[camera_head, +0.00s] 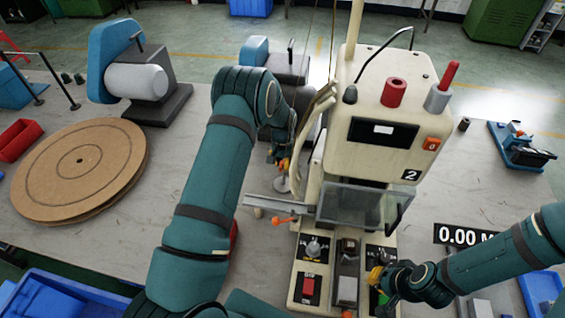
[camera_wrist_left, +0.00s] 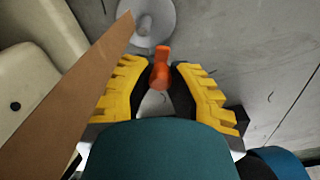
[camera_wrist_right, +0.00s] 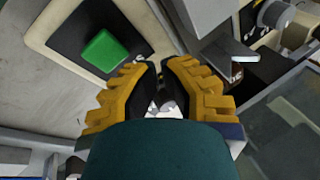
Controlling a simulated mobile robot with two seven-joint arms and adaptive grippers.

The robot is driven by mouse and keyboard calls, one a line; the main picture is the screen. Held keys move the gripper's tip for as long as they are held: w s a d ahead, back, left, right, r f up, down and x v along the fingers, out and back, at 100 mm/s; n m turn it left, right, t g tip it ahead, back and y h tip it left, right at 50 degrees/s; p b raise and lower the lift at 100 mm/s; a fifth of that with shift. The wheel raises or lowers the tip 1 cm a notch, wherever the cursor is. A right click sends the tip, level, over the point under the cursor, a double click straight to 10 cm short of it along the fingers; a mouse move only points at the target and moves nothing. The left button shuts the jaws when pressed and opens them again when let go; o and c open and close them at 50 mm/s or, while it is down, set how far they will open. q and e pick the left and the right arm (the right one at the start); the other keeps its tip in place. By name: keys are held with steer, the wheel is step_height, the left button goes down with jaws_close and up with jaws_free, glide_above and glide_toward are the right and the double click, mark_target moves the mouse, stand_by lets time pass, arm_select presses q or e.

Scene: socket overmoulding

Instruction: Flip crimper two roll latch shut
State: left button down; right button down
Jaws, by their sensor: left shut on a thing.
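Crimper two (camera_head: 378,95) is the beige machine marked "2" in the middle of the head view. My left gripper (camera_head: 283,158) is beside the machine's left side. In the left wrist view my left gripper (camera_wrist_left: 166,85) is shut on a small orange latch handle (camera_wrist_left: 161,68), which sticks up between its fingertips. Most of the latch body is hidden by the gripper. My right gripper (camera_head: 377,279) is low at the machine's front, by the green button (camera_wrist_right: 104,50). In the right wrist view its fingertips (camera_wrist_right: 159,75) are almost together, with nothing seen held.
A brown strip (camera_wrist_left: 75,85) crosses beside my left gripper. An orange-tipped lever (camera_head: 283,220) sticks out left of the clear guard (camera_head: 350,205). A red button (camera_head: 308,287) is on the front panel. A large cardboard reel (camera_head: 50,180) lies on the left of the table.

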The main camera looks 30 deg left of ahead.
mark_target(283, 161)
arm_select(q)
steer(key=c, duration=0.8)
jaws_free()
steer(key=shift+c, duration=0.2)
step_height(283, 161, up, 12)
